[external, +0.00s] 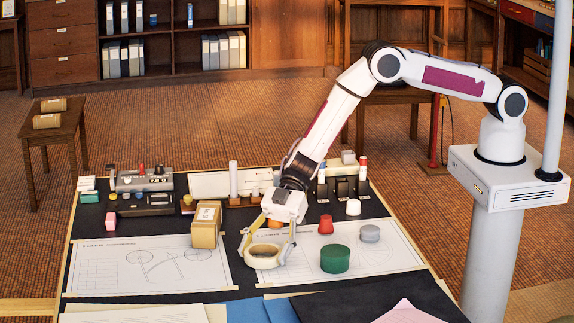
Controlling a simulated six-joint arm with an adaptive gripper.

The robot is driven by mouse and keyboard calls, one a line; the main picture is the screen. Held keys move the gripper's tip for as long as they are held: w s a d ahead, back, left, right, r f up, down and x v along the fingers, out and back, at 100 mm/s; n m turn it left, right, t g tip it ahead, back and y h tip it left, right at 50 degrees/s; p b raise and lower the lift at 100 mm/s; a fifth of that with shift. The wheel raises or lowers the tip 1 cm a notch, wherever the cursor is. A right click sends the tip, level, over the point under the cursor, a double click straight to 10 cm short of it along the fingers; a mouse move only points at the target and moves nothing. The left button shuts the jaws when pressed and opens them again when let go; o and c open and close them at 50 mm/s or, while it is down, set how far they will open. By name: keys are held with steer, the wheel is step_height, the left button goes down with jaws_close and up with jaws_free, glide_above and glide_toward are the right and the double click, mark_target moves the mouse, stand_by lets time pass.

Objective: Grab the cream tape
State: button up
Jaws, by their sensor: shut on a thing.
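The cream tape (264,260) is a ring-shaped roll on the dark board, overlapping the left edge of the right-hand drawing sheet. My gripper (268,250) reaches down over it from above. Its fingers are closed on the roll, one at the left side and one at the right side. Whether the roll touches the board or is slightly lifted cannot be told from this view.
A cardboard box (207,225) stands close to the left. A green cylinder (335,259), a red piece (326,224) and a grey cylinder (370,233) are to the right. An orange object (275,224) sits just behind my gripper. Papers (140,314) lie in front.

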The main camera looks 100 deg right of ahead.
mark_target(264, 250)
steer(key=shift+r, duration=4.8)
